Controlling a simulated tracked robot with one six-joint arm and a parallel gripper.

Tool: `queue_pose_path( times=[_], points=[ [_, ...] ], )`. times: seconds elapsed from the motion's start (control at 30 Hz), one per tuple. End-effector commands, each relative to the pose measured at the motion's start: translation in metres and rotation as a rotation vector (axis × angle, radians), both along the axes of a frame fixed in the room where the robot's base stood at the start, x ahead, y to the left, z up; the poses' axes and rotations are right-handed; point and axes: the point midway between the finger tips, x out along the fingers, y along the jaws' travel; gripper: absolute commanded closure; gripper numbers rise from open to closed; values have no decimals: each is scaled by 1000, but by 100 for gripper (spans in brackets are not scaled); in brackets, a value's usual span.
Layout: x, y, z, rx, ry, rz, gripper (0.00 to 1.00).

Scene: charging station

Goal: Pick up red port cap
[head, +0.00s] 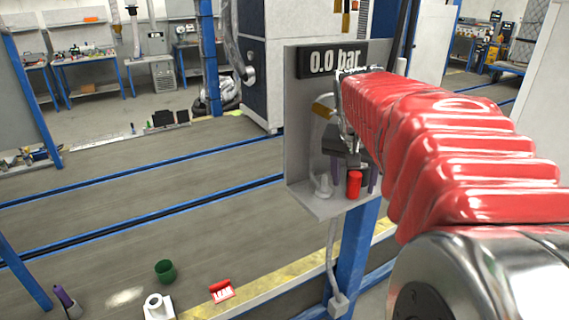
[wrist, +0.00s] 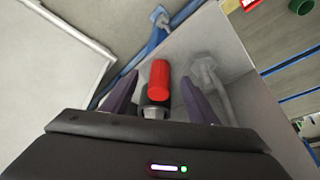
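In the head view my gripper (head: 356,172) is at the panel, partly hidden by my red-sleeved arm.
A pale valve-like fitting (wrist: 204,70) stands close to the right finger in the wrist view. The panel's bottom shelf (head: 325,206) and blue post (head: 357,260) are close by. A green cup (head: 165,271) and a red LEAK sign (head: 221,291) are at the lower left.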

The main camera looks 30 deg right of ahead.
Motion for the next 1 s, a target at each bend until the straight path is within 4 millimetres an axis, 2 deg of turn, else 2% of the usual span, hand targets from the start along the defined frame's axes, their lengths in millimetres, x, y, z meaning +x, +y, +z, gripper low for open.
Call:
queue_pose_path(
  times=[0.07,0.6,1.0],
  points=[
    [0,0,0,0,0,0,51],
    [0,0,0,0,0,0,89],
    [-1,1,7,-1,-1,2,89]
  ],
)
